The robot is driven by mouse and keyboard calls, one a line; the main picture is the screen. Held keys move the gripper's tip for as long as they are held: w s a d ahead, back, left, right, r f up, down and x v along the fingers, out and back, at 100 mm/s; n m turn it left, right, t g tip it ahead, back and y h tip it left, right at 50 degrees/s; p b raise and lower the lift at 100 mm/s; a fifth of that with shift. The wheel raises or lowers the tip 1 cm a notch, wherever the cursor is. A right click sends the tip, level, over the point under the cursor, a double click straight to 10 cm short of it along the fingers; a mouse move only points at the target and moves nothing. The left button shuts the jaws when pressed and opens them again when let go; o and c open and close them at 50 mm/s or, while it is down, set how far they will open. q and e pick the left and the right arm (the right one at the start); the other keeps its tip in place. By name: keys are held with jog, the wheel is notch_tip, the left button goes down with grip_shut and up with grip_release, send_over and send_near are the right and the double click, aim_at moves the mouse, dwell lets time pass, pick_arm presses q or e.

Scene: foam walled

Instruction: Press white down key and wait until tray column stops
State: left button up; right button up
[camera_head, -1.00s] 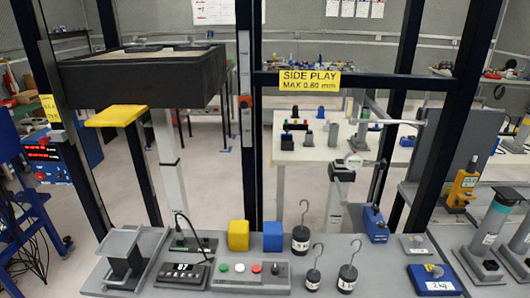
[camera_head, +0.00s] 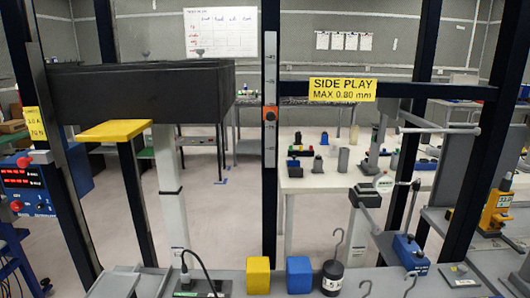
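The black tray (camera_head: 140,95) stands at the left, near eye level, so its inside is hidden. It sits above a pale column (camera_head: 170,190), whose foot is at the back of the bench. The white down key is not in view; the key box lies below the picture's lower edge. Neither of my grippers is in view.
A yellow plate (camera_head: 115,131) juts out under the tray. A yellow block (camera_head: 258,276), a blue block (camera_head: 299,275) and a hooked weight (camera_head: 332,276) stand along the bench. A dark crossbar carries a yellow side play sign (camera_head: 342,90). A blue box with red displays (camera_head: 25,178) is at left.

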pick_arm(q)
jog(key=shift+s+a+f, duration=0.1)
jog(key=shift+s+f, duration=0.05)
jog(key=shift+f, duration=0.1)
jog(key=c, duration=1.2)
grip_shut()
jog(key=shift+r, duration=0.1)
